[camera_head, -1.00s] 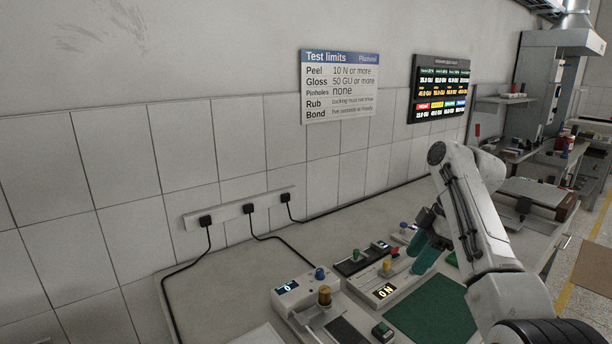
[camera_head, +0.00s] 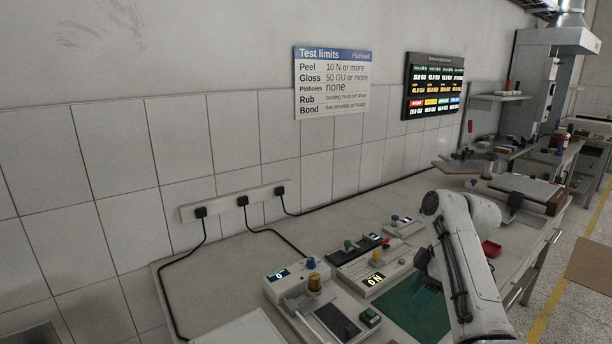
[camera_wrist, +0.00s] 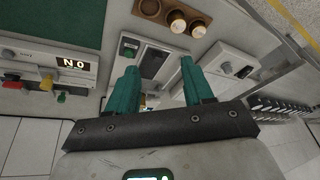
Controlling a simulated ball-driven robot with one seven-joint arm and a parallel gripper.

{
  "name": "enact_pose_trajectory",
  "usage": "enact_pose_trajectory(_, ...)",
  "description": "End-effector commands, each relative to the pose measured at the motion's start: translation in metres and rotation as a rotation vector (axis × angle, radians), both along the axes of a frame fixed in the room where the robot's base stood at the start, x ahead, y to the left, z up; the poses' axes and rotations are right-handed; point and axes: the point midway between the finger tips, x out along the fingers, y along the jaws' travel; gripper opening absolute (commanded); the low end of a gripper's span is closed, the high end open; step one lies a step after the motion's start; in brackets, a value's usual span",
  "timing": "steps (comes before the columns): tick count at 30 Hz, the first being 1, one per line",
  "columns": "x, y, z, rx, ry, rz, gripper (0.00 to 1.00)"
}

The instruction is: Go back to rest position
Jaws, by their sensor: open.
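My gripper shows in the wrist view (camera_wrist: 160,88) with its two teal fingers apart and nothing between them. In the head view my white arm leans over the right part of the bench, and the fingers are hidden behind it or too unclear to make out.
The bench (camera_head: 215,290) holds a tester with a blue display (camera_head: 290,280), another device with a lit display (camera_head: 370,270) and a green mat (camera_head: 415,305). A red tray (camera_head: 491,249) sits right of my arm. Black cables run from a wall socket strip (camera_head: 235,200).

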Motion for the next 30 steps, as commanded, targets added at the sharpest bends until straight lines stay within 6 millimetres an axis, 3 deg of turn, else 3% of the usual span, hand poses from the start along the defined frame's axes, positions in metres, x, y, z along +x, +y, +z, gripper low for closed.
enact_pose_trajectory(5, -0.027, 0.000, -0.064, -0.020, 0.039, -0.113, 0.51)
enact_pose_trajectory(8, -0.054, 0.000, -0.109, -0.037, 0.068, -0.207, 0.51)
enact_pose_trajectory(12, -0.098, -0.002, -0.167, -0.064, 0.102, -0.355, 0.51)
enact_pose_trajectory(18, -0.172, -0.006, -0.233, -0.103, 0.144, -0.561, 0.51)
enact_pose_trajectory(24, -0.259, -0.011, -0.281, -0.141, 0.174, -0.774, 0.51)
enact_pose_trajectory(30, -0.349, -0.019, -0.306, -0.179, 0.191, -0.987, 0.51)
